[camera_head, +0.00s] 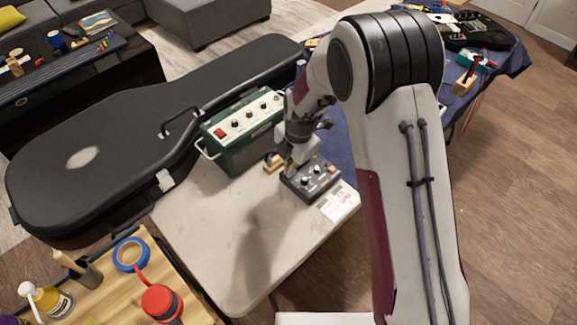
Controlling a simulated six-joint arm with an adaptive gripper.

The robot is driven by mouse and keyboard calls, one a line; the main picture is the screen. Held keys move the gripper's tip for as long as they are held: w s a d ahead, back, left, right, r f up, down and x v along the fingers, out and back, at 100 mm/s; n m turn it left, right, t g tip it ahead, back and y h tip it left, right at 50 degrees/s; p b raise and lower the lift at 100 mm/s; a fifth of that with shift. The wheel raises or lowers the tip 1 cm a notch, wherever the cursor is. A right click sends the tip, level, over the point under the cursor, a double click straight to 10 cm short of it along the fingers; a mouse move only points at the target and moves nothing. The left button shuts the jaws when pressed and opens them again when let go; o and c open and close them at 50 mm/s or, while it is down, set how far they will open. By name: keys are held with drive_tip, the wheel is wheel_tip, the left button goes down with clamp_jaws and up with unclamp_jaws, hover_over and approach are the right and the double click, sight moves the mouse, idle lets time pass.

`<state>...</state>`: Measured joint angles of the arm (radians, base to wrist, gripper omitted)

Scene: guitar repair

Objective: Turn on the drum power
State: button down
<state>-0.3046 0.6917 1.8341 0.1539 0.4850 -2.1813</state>
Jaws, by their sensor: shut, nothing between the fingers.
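My gripper (288,170) points down over the left edge of a small dark control box (319,184) with light knobs and an orange spot, on the pale table. The gripper is shut and looks empty. Its tips are at or just above the box; I cannot tell whether they touch it. Part of the box's far side is hidden by my gripper. A black electronic device (481,31), possibly a drum unit, lies at the back right on a blue cloth. No power switch can be made out on either.
A green amplifier (233,150) with a red switch and knobs stands left of my gripper. A black guitar case (95,145) lies beyond it. A paper label (339,203) lies beside the box. The front of the pale table (225,245) is clear.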

drive_tip(key=shift+r, duration=0.15)
wheel_tip(320, 180, up, 14)
drive_tip(key=s+d, duration=0.1)
drive_tip(key=shift+s+d, duration=0.25)
drive_tip(key=shift+d, duration=0.05)
idle(0.8)
drive_tip(key=shift+w+a+r, duration=0.1)
drive_tip(key=shift+w+a, duration=0.35)
drive_tip(key=shift+w, duration=0.05)
idle(0.5)
drive_tip(key=f, duration=0.4)
drive_tip(key=w+a+f, duration=0.1)
drive_tip(key=f, duration=0.7)
drive_tip(key=shift+w+a+f, duration=0.15)
drive_tip(key=shift+a+f, duration=0.05)
drive_tip(key=shift+w+f, duration=0.1)
drive_tip(key=shift+f, duration=0.6)
drive_tip(key=shift+a, duration=0.1)
